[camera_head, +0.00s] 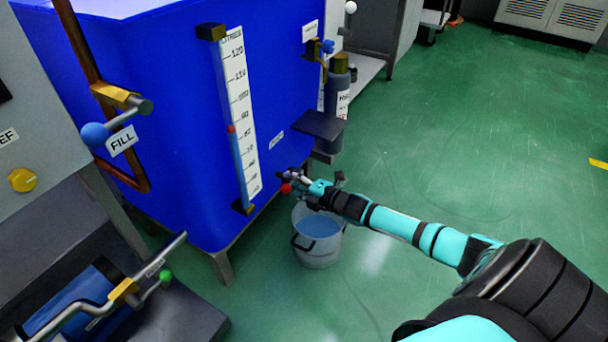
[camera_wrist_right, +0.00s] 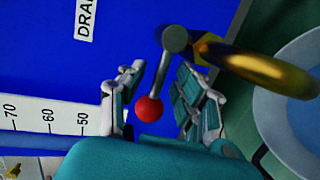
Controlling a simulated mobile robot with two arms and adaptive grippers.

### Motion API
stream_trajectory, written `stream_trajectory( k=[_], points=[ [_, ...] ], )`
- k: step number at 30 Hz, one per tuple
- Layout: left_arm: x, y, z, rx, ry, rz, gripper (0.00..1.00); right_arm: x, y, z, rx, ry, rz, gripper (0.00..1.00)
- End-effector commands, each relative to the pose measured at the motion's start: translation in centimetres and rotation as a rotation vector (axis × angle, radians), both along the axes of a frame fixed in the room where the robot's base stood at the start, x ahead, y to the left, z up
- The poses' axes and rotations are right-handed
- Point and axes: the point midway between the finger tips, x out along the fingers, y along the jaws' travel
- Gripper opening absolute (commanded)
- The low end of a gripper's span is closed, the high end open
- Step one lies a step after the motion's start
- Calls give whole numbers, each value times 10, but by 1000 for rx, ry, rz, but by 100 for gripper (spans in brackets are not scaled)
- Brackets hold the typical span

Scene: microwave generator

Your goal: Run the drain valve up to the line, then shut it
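The drain valve is low on the blue tank, with a red ball (camera_head: 286,188) on its lever end. In the right wrist view the red ball (camera_wrist_right: 149,108) sits between the two fingers of my right gripper (camera_wrist_right: 160,104), nearer the left finger. The fingers are spread and do not appear closed on it. In the head view my right gripper (camera_head: 313,186) is at the valve, above the bucket. The brass spout (camera_wrist_right: 265,68) curves toward the bucket, which holds bluish water (camera_head: 317,226). Whether a line is marked on the bucket is not clear. My left gripper is not in view.
A white litre scale (camera_head: 238,90) with a red marker (camera_head: 231,128) runs up the tank (camera_head: 170,190). A FILL valve with a blue ball (camera_head: 95,134) is at left. A green-knobbed valve (camera_head: 166,276) is below left. The green floor (camera_head: 470,150) is clear at right.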

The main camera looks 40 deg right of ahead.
Motion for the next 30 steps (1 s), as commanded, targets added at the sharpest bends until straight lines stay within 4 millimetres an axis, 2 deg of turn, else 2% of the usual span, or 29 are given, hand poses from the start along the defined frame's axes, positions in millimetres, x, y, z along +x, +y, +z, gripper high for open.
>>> stream_trajectory(
  k=[5,12,18,24,30],
  points=[
    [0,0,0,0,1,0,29,-24,-6,3,-3,4,1,33],
    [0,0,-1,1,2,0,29,-69,-16,11,-3,5,1,33],
    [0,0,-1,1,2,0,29,-98,-23,17,0,4,0,33],
    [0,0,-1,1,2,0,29,-111,-26,21,-2,3,0,33],
    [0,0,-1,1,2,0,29,-113,-26,22,-1,1,0,33]
  ],
)
